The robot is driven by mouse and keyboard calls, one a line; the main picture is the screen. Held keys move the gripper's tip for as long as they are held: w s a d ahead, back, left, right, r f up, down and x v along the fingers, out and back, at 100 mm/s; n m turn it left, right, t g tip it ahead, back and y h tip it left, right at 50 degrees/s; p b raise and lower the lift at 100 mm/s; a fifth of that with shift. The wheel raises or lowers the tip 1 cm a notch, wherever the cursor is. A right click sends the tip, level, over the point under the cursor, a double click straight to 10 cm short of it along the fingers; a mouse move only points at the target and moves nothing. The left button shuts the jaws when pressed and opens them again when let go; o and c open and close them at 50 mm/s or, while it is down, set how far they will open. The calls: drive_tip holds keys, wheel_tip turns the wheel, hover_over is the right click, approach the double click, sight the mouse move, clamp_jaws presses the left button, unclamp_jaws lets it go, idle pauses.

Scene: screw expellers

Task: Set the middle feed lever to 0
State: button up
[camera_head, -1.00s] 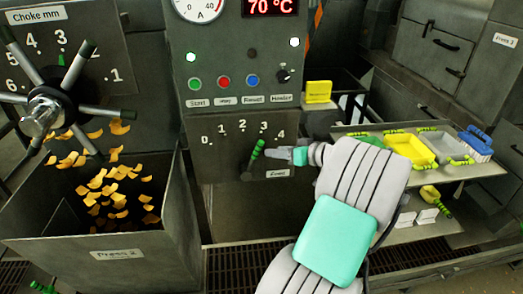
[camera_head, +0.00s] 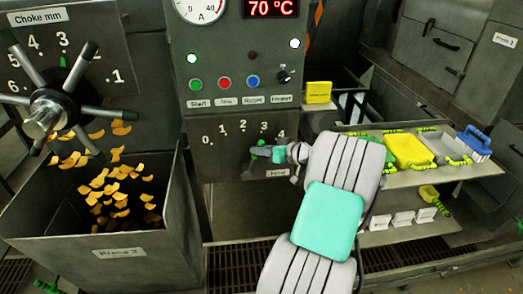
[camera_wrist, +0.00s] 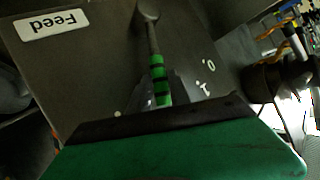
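The feed lever (camera_head: 260,143) is on the panel below the row of buttons, under a scale from 0 at left to 4 at right. Its green tip shows just past my gripper, below the 3; its lower part is hidden. In the wrist view the lever's green-and-black banded handle (camera_wrist: 158,72) lies between my grey fingertips, its stem running up to a round pivot. My gripper (camera_head: 262,152) is at the handle, coming from the right; it also shows in the wrist view (camera_wrist: 160,92). Whether the fingers press on the handle cannot be told.
The Feed label (camera_head: 278,173) is just below my wrist. A choke handwheel (camera_head: 45,110) with long spokes stands at left, above the Press 2 bin (camera_head: 120,240) of orange flakes. At right, a shelf (camera_head: 440,177) holds a yellow tray (camera_head: 408,151) and other items.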

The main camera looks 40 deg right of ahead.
clamp_jaws()
idle(1.0)
